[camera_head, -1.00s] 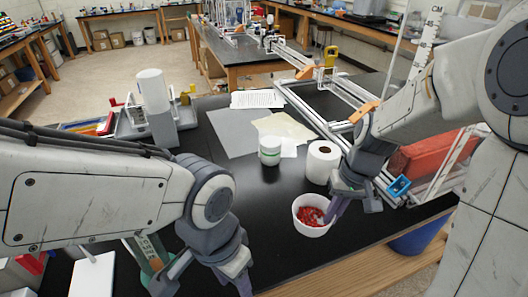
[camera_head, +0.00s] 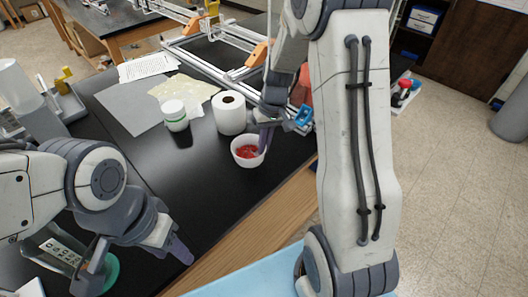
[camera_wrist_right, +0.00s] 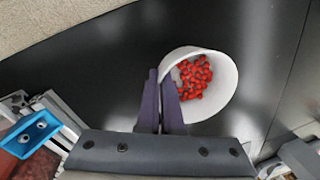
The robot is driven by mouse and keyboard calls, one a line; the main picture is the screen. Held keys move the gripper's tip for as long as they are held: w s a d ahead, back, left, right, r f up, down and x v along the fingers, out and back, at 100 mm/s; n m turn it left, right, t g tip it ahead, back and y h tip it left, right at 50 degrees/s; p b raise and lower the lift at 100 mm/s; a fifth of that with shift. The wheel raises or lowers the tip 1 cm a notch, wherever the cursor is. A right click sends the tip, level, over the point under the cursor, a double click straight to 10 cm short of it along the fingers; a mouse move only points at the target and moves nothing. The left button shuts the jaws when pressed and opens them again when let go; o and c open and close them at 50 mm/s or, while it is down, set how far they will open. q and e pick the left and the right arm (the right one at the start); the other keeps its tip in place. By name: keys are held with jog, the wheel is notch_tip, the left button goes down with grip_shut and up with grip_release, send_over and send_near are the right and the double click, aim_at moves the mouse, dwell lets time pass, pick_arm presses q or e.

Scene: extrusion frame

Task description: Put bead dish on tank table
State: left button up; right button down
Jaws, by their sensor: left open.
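The bead dish (camera_head: 248,155) is a white round bowl with red beads, at the front edge of the black workbench in the head view. It also shows from above in the right wrist view (camera_wrist_right: 226,92). My right gripper (camera_head: 265,138) has its narrow fingers (camera_wrist_right: 161,98) close together at the dish's rim, one inside and one outside, pinching the wall. Whether the dish touches the bench or hangs just above it I cannot tell. My left gripper (camera_head: 138,262) is open and empty at the lower left. I cannot identify a tank on any table.
Sheets of paper (camera_head: 185,92) and an aluminium extrusion frame (camera_head: 215,68) lie farther back. Another table (camera_head: 110,22) stands behind. Open floor (camera_head: 465,180) lies to the right.

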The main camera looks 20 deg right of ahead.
aim_at(262, 164)
jog(key=shift+f, duration=2.05)
jog(key=shift+f, duration=0.1)
jog(key=shift+f, duration=0.15)
jog(key=c, duration=1.1)
grip_release()
notch_tip(262, 164, up, 12)
jog(key=d, duration=0.2)
jog(key=s+a+r+n, duration=0.1)
jog(key=s+a+n, duration=0.1)
jog(key=s+a, duration=0.35)
jog(key=s+a+r+n, duration=0.1)
jog(key=s+a+r, duration=0.1)
jog(key=a, duration=0.6)
jog(key=s+a+n, duration=0.1)
jog(key=s+a, duration=0.1)
jog(key=s, duration=0.3)
jog(key=s+a+n, duration=0.2)
jog(key=s, duration=0.4)
jog(key=s+a+n, duration=0.1)
jog(key=s+a, duration=0.2)
jog(key=s, duration=0.2)
jog(key=shift+s+f+n+h, duration=0.15)
jog(key=shift+f+n+h, duration=0.2)
jog(key=shift+n+h, duration=0.05)
